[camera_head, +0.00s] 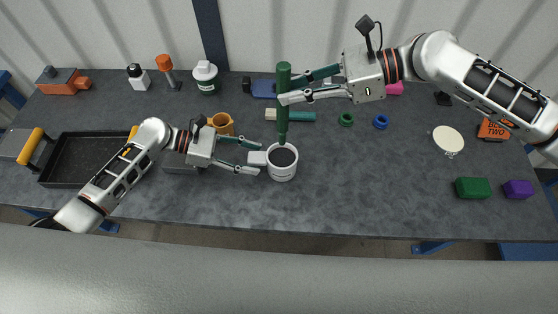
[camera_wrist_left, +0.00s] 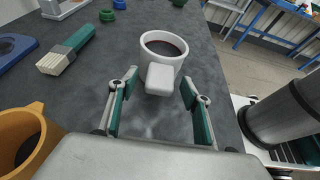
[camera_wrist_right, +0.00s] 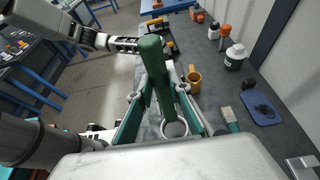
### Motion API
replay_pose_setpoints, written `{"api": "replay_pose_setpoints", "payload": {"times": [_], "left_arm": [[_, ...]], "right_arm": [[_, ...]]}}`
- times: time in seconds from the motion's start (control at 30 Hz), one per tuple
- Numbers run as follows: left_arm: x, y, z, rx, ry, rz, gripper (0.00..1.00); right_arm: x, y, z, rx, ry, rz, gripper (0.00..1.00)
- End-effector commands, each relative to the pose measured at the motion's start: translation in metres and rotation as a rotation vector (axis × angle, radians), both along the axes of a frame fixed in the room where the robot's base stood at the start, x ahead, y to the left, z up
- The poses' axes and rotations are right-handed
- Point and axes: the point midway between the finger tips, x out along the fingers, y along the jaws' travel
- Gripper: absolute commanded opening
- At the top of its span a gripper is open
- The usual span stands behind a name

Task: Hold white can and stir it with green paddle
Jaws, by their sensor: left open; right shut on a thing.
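The white can (camera_head: 282,168) stands upright on the grey table, dark inside, with a white block-like handle on its left side. It also shows in the left wrist view (camera_wrist_left: 163,50), its handle (camera_wrist_left: 160,79) facing me. My left gripper (camera_head: 259,157) is open, with its fingers on either side of the handle and apart from it. The green paddle (camera_head: 283,105) is held upright by my right gripper (camera_head: 283,90), its lower end at or just above the can's mouth. In the right wrist view the paddle (camera_wrist_right: 158,80) points down toward the can (camera_wrist_right: 175,129); its tip's depth is unclear.
An orange mug (camera_head: 222,123) stands left of the can, behind my left gripper. A brush (camera_head: 291,116) with a teal handle lies behind the paddle. Green and blue rings (camera_head: 380,121) lie to the right. A black tray (camera_head: 80,160) is at far left.

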Motion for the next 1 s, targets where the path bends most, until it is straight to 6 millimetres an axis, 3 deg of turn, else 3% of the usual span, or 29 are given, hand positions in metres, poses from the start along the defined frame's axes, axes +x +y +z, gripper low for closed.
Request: {"api": "replay_pose_setpoints", "payload": {"times": [0.17, 0.6, 0.8, 1.0], "left_arm": [[0.000, 0.017, 0.006, 0.004, -0.002, 0.001, 0.48], [-0.004, 0.093, 0.038, 0.005, 0.000, 0.000, 0.48], [-0.005, 0.108, 0.045, 0.003, -0.001, 0.000, 0.48], [-0.005, 0.111, 0.046, 0.002, 0.000, -0.001, 0.48]], "right_arm": [[0.000, 0.000, 0.000, 0.000, 0.000, 0.000, 0.00], [0.000, 0.000, 0.000, 0.000, 0.000, 0.000, 0.00], [0.000, 0.000, 0.000, 0.000, 0.000, 0.000, 0.00], [0.000, 0.000, 0.000, 0.000, 0.000, 0.000, 0.00]]}}
